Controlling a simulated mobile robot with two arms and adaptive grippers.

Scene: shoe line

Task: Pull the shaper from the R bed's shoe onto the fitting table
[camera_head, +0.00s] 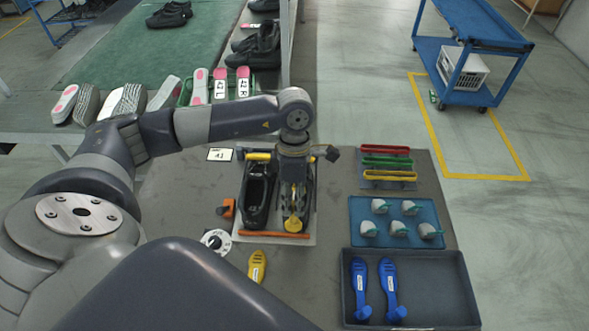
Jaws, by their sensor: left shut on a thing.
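A board (309,240) on the grey fitting table (190,180) bears two dark shoes side by side. The left shoe (257,192) is open and looks empty. The right-hand shoe (312,200), on the R side, is mostly hidden under my left gripper. A yellow shaper (293,224) shows at the near end of this shoe. My left gripper (294,196) points straight down over the shoe and is shut on the shaper; its fingertips are hard to make out. A second yellow shaper (257,265) lies on the table in front of the board. My right gripper is not in view.
A dark tray (440,290) with two blue shapers stands at the right, below a blue mat (427,212) with several grey-green pieces. Red, green and yellow bars (388,162) lie behind. A white dial (215,241) and orange block (227,208) sit left of the board.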

